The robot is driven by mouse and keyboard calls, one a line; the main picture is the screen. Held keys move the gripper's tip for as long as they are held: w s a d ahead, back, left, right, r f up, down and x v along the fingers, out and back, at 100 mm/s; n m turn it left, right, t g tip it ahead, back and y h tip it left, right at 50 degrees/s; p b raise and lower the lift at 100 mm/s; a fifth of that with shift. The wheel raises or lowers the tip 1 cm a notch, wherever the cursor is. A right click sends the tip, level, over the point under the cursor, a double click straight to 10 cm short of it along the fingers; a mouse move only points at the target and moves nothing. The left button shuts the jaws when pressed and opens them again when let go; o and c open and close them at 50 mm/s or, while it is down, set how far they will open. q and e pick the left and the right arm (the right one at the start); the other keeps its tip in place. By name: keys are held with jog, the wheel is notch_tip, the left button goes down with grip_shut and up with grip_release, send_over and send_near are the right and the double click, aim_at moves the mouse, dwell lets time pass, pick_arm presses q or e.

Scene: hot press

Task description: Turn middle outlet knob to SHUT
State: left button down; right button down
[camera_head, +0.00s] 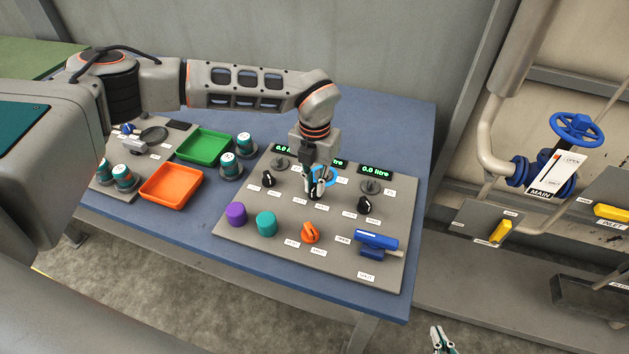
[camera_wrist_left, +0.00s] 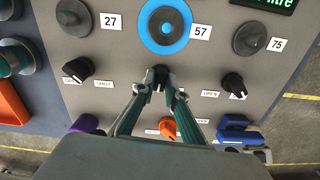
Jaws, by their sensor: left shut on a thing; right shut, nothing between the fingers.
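The grey control panel (camera_head: 336,265) lies on the blue table. My left gripper (camera_head: 317,186) reaches down from above and is shut on the middle black outlet knob (camera_wrist_left: 160,73), between the left black knob (camera_wrist_left: 78,68) and the right black knob (camera_wrist_left: 234,85). In the left wrist view the fingers (camera_wrist_left: 161,88) hide much of the middle knob and its labels, so its setting cannot be read. My right gripper (camera_head: 441,340) is shut and empty at the bottom edge of the head view, over the floor.
A blue-ringed dial (camera_wrist_left: 165,22) sits just behind the middle knob. An orange knob (camera_head: 311,232) and a blue lever (camera_head: 377,240) are nearer the front. Purple (camera_head: 237,214) and teal (camera_head: 266,224) caps stand at front left. Green (camera_head: 204,147) and orange (camera_head: 171,186) trays lie left.

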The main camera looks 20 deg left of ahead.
pick_arm(q)
jog(key=n, duration=0.3)
jog(key=n+p, duration=0.1)
jog(key=n, duration=0.5)
jog(key=shift+n, duration=0.7)
jog(key=c, duration=2)
grip_release()
jog(key=shift+c, duration=0.2)
